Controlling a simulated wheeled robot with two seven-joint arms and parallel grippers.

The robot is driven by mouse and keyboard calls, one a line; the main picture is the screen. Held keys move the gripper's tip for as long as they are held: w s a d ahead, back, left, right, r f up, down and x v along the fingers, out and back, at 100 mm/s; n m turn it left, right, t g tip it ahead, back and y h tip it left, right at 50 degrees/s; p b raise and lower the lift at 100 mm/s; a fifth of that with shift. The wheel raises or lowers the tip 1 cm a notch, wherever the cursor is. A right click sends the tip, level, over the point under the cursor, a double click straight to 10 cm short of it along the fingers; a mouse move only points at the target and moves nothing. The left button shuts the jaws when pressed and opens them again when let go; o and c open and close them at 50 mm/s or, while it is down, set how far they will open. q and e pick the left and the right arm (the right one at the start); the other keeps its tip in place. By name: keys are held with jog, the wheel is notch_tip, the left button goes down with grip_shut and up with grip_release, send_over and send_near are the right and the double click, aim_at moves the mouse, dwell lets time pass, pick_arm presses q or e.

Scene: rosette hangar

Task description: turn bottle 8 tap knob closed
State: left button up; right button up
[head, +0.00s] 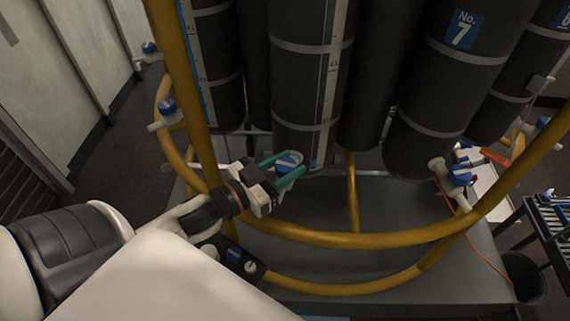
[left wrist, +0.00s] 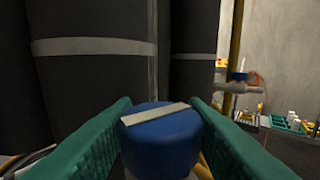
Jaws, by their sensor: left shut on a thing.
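A blue tap knob (head: 287,160) with a pale stripe sits at the foot of a black bottle (head: 300,90) in the middle of the head view. That bottle's number is not visible. My left gripper (head: 286,170) has its teal fingers on either side of this knob and is shut on it. In the left wrist view the knob (left wrist: 160,143) stands between the two teal fingers (left wrist: 162,135), its pale stripe slightly tilted, rising to the right. The tap body below is mostly hidden. My right gripper is not in view.
A yellow ring frame (head: 350,240) curves in front of the bottles. A bottle labelled No. 7 (head: 440,90) stands to the right, with another blue-knobbed tap (head: 459,176). More taps (head: 167,107) show at the left. A dark bin (head: 524,278) and a rack stand at the far right.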

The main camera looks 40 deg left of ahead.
pick_arm(q)
jog(key=shift+r, duration=0.1)
jog(key=o, duration=1)
jog(key=shift+s, duration=0.1)
jog(key=shift+s+a+f, duration=0.1)
jog(key=shift+s+f, duration=0.1)
jog(key=shift+s, duration=0.05)
jog(key=shift+b+v, duration=1.05)
jog(key=shift+v, duration=4.55)
